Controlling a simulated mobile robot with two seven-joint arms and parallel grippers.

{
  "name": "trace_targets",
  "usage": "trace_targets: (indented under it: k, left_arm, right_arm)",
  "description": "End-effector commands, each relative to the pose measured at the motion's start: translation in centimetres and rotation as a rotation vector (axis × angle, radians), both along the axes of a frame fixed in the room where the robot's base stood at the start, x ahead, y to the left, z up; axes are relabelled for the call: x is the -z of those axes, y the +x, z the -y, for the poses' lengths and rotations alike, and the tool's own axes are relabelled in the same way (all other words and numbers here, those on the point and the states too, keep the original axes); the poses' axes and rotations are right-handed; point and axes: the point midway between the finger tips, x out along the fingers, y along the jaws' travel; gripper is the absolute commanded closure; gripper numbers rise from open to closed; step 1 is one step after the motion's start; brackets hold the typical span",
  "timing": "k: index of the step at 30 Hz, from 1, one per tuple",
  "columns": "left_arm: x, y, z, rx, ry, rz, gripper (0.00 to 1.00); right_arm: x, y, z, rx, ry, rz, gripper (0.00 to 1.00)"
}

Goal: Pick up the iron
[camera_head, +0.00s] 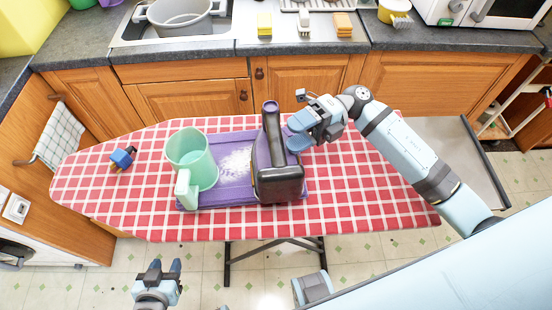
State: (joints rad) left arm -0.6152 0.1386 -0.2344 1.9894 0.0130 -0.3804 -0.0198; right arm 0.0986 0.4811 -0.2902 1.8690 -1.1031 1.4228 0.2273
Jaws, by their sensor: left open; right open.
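The iron (277,183) has a dark body and handle with purple parts. It stands at the right part of a purple tray (220,199) on the red-checked ironing board (350,190). My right gripper (295,135) is open just right of the iron's upper handle; whether it touches the handle cannot be told. My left gripper (163,268) is open and empty, low in front of the board's near edge, well away from the iron. The lower right side of the iron is in view; its sole is hidden.
A mint green jug (193,158) stands on the tray's left part, its handle toward me. A blue plug-like item (122,157) lies on the board's left. Behind is a counter (333,42) with a sink, pot (182,16) and sponges. The board's right part is clear beneath my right arm.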

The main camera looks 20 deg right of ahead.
Motion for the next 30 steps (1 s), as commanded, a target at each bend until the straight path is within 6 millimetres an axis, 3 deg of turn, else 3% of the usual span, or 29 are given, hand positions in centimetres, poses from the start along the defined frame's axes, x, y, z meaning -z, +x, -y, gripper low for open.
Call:
trace_targets:
  k: [9,19,27,30]
  left_arm:
    - [-1.6,0.1,0.0,0.000,0.000,0.006,0.57]
    - [-1.9,0.2,0.0,0.001,-0.001,0.011,0.57]
    - [-1.9,0.2,0.0,0.001,-0.001,0.010,0.57]
    - [-1.8,0.2,0.0,0.001,-0.001,0.008,0.57]
  right_arm:
    - [-0.1,-0.9,-4.2,-0.001,0.004,-0.001,0.38]
    - [0.1,-1.1,-5.0,0.000,0.001,-0.001,0.38]
    - [0.1,-1.1,-5.0,0.000,0.001,-0.001,0.98]
    - [0.1,-1.1,-5.0,0.000,0.001,-0.001,1.00]
